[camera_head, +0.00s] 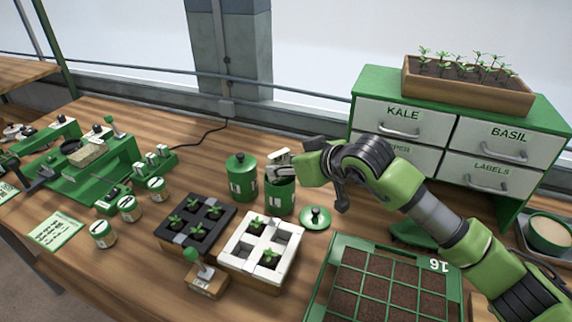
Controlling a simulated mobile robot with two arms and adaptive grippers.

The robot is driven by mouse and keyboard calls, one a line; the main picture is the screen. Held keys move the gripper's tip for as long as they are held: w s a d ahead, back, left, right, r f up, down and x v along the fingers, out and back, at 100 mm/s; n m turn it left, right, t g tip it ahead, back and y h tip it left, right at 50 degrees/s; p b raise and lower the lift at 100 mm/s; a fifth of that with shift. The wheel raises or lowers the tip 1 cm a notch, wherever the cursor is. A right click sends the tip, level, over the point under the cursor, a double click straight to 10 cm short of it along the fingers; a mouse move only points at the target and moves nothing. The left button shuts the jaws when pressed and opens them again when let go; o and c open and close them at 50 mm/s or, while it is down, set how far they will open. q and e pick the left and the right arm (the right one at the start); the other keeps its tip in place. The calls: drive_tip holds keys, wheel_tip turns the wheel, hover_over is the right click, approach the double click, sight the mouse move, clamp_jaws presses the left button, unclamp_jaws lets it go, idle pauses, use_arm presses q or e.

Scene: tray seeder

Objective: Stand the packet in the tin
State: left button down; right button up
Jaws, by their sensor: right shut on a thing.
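The open green tin (280,198) stands on the bench, its lid (316,217) lying beside it to the right. My right gripper (278,170) is right above the tin's mouth, with its fingers pointing left and down. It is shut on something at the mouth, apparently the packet. The packet is too hidden by the fingers and the tin to make out, so I cannot tell how far inside it is or whether it is upright. My left gripper is not in view.
A lidded green tin (242,180) stands close on the left. Black (212,238) and white (232,248) seedling trays are in front. A green-framed soil tray (449,272) is front right, and a drawer cabinet (367,79) behind. Small jars (129,210) and the seeder (118,160) stand left.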

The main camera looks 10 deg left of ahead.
drive_tip(key=shift+f, duration=0.1)
drive_tip(key=o, duration=1.1)
drive_tip(key=v, duration=1.2)
